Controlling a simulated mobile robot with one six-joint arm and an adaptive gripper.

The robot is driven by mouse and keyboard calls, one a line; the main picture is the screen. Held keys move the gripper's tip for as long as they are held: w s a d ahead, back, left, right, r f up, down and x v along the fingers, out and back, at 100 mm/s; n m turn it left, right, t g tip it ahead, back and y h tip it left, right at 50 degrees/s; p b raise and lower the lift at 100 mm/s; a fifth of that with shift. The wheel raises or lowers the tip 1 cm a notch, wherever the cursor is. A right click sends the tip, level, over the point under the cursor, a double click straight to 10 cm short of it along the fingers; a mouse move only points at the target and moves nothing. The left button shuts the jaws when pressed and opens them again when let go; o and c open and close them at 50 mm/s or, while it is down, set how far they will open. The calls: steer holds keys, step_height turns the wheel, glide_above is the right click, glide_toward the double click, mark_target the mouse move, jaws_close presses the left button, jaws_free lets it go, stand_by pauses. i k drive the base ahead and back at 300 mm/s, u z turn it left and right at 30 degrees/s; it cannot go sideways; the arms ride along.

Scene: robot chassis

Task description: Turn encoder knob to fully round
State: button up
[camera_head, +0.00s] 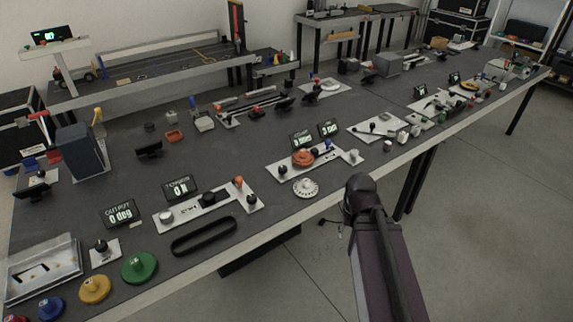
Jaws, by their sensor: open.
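I cannot tell for sure which part is the encoder knob. A second display (179,188) stands behind that panel and also shows a zero. My dark arm rises at the lower right, beyond the table's front edge. My gripper is not visible, and nothing is seen touching the knobs.
The long dark table runs from front left to back right. Green (139,267), yellow (95,288) and blue (51,308) discs line its front left. A black belt loop (204,236) lies near the edge. An orange round part (303,157) stands mid-table. The floor at right is clear.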

mark_target(282, 170)
steer(key=i, duration=0.9)
steer(key=u, duration=0.05)
